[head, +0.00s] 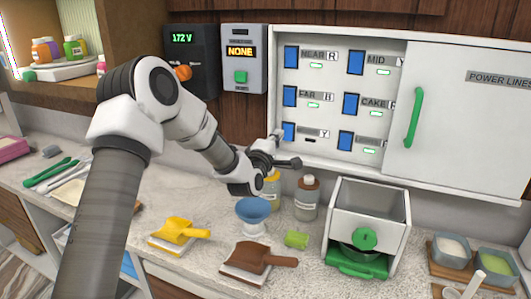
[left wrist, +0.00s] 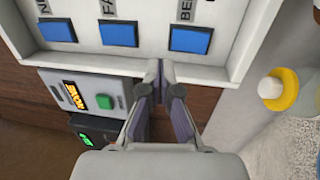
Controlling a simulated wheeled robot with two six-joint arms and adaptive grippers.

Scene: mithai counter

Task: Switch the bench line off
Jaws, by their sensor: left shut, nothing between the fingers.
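The bench line's blue switch (head: 289,131) is at the bottom left of the open power panel (head: 335,158). Its label is partly hidden by my gripper in the head view, and the lamp below it looks dark. In the left wrist view the same switch (left wrist: 190,39) shows beside a label starting "BE". My left gripper (head: 279,134) is shut and empty, its fingertips at the panel's left edge near this switch. In the left wrist view the closed fingertips (left wrist: 160,72) overlap the panel's rim, short of the switch face. My right gripper is not in view.
Several other blue switches, including far (head: 290,96) and cake (head: 350,103), have green lamps lit. A display box (head: 240,75) reading NONE with a green button is left of the panel. Bottles (head: 307,200), a blue bowl (head: 254,210) and scoops crowd the counter below.

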